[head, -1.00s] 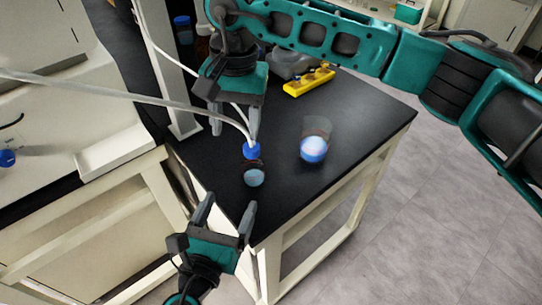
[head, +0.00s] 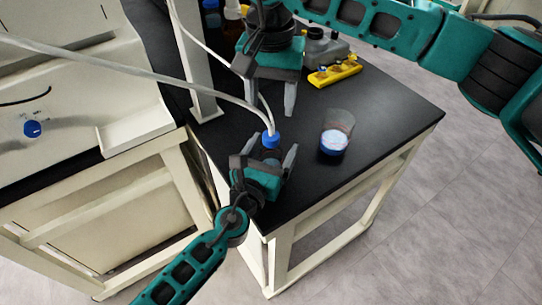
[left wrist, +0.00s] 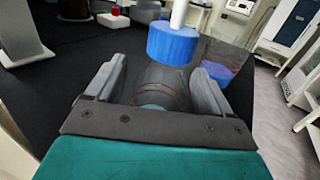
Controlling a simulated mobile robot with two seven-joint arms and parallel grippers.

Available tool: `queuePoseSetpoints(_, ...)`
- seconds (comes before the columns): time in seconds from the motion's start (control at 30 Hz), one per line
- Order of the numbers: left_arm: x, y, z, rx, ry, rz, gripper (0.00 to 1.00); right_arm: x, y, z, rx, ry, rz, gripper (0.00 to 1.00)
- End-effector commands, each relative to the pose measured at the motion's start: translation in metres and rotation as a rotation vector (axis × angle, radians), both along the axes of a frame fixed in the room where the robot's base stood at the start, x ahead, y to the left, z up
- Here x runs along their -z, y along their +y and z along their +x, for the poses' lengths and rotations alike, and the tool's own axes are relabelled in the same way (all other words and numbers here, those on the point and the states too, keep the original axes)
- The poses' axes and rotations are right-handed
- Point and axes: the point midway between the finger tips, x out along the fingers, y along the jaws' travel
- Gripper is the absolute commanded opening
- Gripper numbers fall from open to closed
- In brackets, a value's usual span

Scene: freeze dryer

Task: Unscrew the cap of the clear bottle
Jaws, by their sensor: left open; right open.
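The clear bottle stands upright near the table's front edge, with a blue cap (head: 271,140) and a pale tube running up from it. My left gripper (head: 264,160) is open, with its fingers on either side of the bottle and hiding much of it in the head view. In the left wrist view the bottle's body (left wrist: 160,85) sits between the two fingers, with gaps that look small; contact is unclear. The blue cap (left wrist: 173,43) is beyond the fingertips. My right gripper (head: 270,106) is open and empty, pointing down above the cap.
A clear beaker with blue-white contents (head: 334,140) stands right of the bottle. A yellow rack (head: 335,73) and a grey device (head: 322,48) are farther back. A white post (head: 195,70) stands at left. The table's right part (head: 395,110) is bare.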

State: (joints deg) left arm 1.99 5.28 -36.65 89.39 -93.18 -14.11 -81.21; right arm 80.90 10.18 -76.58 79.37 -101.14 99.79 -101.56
Motion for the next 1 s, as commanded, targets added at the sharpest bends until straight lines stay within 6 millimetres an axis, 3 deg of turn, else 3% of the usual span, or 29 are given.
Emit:
queuePoseSetpoints(0.43,-0.0002,-0.0042,0.0097,0.000,0.000,-0.001,0.82,0.0001,0.0001,-0.0002,0.000,0.000,0.000,0.57)
queuePoseSetpoints(1.0,-0.0001,-0.0040,0.0094,0.000,0.000,-0.001,0.27,0.0000,0.0001,-0.0001,0.000,0.000,0.000,0.57)
